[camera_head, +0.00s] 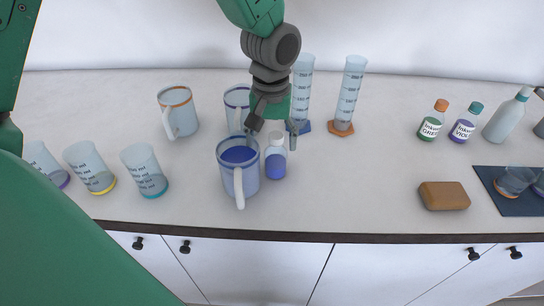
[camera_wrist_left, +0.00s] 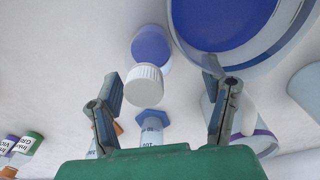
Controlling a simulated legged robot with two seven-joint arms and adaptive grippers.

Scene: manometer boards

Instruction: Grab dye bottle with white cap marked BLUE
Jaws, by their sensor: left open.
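The dye bottle (camera_head: 275,164) with a white cap stands upright on the counter, blue liquid in its lower part. No BLUE label is readable. It touches or nearly touches the right side of a mug-like pitcher of blue liquid (camera_head: 227,172). My left gripper (camera_head: 273,133) is open above the bottle, fingers to either side of its top in the head view. In the left wrist view the white cap (camera_wrist_left: 144,87) lies between the open fingers (camera_wrist_left: 160,85), nearer the left one, and the bottle's blue body (camera_wrist_left: 151,48) shows beyond. My right gripper is not in view.
Two empty pitchers (camera_head: 178,115) stand behind, and two measuring cylinders (camera_head: 348,98) behind right. Several beakers (camera_head: 145,172) stand left. GREEN (camera_head: 432,122) and VIOLET (camera_head: 463,124) bottles stand far right, behind a brown block (camera_head: 444,196) and dark mat (camera_head: 487,180). The middle right counter is clear.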

